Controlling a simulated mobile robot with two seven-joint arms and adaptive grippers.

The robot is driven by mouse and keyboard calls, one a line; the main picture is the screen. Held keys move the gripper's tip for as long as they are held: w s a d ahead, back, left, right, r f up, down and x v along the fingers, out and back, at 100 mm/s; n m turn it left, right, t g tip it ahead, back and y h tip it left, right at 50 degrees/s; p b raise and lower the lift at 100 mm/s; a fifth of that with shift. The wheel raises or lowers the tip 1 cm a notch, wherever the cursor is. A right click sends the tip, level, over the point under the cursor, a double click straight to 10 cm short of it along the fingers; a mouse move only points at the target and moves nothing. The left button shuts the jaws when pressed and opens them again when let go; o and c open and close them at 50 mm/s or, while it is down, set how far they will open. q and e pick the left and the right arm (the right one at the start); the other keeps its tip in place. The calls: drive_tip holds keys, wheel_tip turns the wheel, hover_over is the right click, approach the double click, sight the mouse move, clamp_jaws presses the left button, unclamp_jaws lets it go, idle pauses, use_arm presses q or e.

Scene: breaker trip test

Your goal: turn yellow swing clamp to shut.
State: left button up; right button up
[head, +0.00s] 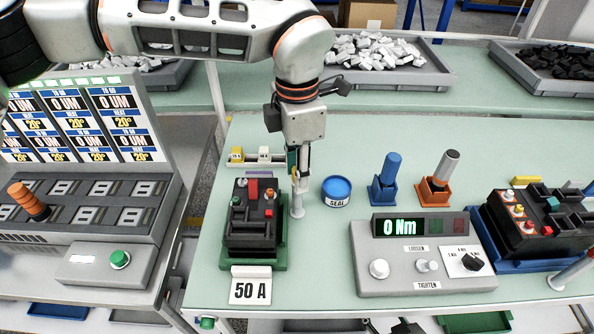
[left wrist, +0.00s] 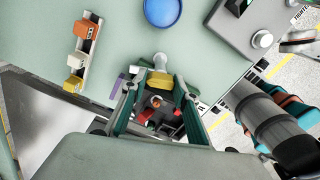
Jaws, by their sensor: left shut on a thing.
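The yellow swing clamp (left wrist: 160,80) shows in the left wrist view between my fingertips, beside the pale round top of a post (left wrist: 160,61). My left gripper (left wrist: 158,84) is shut on the clamp. In the head view my left gripper (head: 299,180) points down at the right side of the black breaker (head: 252,220), next to the silver post (head: 297,207). The breaker sits in a green holder (head: 280,245) behind a "50 A" card. My gripper hides the yellow clamp in the head view. My right gripper does not show.
A blue SEAL tin (head: 337,190) stands right of the post. A grey console (head: 410,270) reading 0 Nm stands to the right, with blue and orange tool holders behind it. A rail with small blocks (head: 264,156) lies behind the breaker. Another black unit (head: 535,222) stands far right.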

use_arm(q)
drive_tip(key=n, duration=0.3)
drive_tip(key=shift+n+b, duration=0.3)
drive_tip(key=shift+n, duration=0.1)
drive_tip(key=n, duration=0.4)
drive_tip(key=shift+n+b, duration=0.3)
drive_tip(key=n, duration=0.2)
drive_tip(key=shift+n, duration=0.3)
drive_tip(key=shift+n+b, duration=0.3)
drive_tip(key=shift+n, duration=1.3)
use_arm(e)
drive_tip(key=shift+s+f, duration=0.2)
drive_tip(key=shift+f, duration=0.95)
use_arm(q)
drive_tip(key=shift+r, duration=0.1)
drive_tip(key=o, duration=1.1)
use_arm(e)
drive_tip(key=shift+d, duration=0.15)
